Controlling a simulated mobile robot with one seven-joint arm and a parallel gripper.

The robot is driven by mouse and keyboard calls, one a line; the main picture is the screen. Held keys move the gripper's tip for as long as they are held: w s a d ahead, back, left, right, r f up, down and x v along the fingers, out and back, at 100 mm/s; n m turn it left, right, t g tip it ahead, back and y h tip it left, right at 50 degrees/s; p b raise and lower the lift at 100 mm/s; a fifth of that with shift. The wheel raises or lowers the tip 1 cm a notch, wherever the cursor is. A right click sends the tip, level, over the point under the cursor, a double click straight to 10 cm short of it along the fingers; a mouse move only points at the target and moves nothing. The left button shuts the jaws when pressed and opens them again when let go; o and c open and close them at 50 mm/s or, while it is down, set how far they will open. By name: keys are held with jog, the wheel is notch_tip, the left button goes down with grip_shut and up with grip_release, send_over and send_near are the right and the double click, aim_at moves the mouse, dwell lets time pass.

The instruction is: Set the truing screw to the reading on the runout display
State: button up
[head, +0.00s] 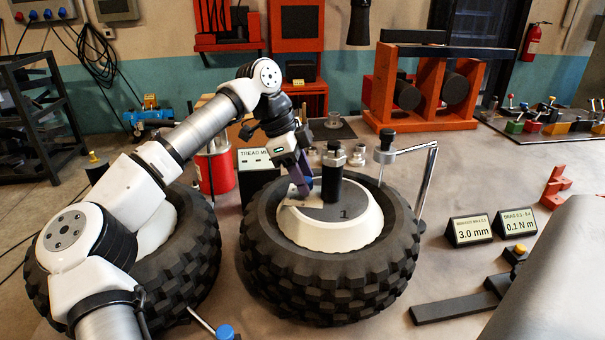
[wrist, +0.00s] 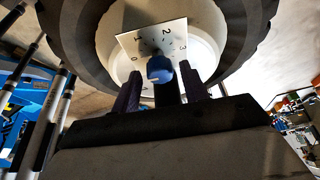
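The truing screw shows in the wrist view as a blue knob (wrist: 160,68) in front of a pale dial plate (wrist: 138,44) numbered 0 to 3. Which number the knob points to is not clear. In the head view, the knob (head: 310,183) is partly hidden at the white hub of the right tyre. My gripper (wrist: 160,85) is open, its purple-grey fingers on either side of the knob with visible gaps. In the head view, my gripper (head: 304,184) reaches down to the hub from the upper left. The runout display (head: 472,231) reads 3.0 mm.
The drag display (head: 516,222) reads 0.1 N m. The right tyre (head: 330,280) surrounds the hub, with a black post (head: 332,180) close to my gripper. A metal stand (head: 425,185) rises at its right. Another tyre (head: 190,250) lies at left under my arm.

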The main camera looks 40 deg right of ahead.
jog(key=c, duration=0.8)
jog(key=shift+o, duration=0.2)
jog(key=shift+r+p, duration=0.15)
jog(key=shift+p, duration=0.25)
jog(key=m+p, duration=0.2)
jog(key=shift+r+g+y+p, duration=0.15)
jog(key=shift+g+y+p, duration=0.15)
jog(key=m+y+p, duration=0.1)
jog(key=m+p, duration=0.2)
jog(key=p, duration=0.1)
jog(key=shift+w+d+m, duration=0.1)
jog(key=shift+d+m, duration=0.05)
jog(key=shift+m, duration=0.15)
jog(key=m+y+p, duration=0.1)
jog(key=m+p, duration=0.2)
jog(key=shift+d+g+y, duration=0.1)
jog(key=shift+g+y, duration=0.2)
jog(key=shift+f+m+y+p, duration=0.15)
jog(key=shift+m+y+p, duration=0.25)
jog(key=shift+m, duration=0.5)
jog(key=shift+f+m+y+p, duration=0.1)
jog(key=shift+m+y+p, duration=0.1)
jog(key=shift+m+p, duration=0.5)
jog(key=shift+m, duration=0.3)
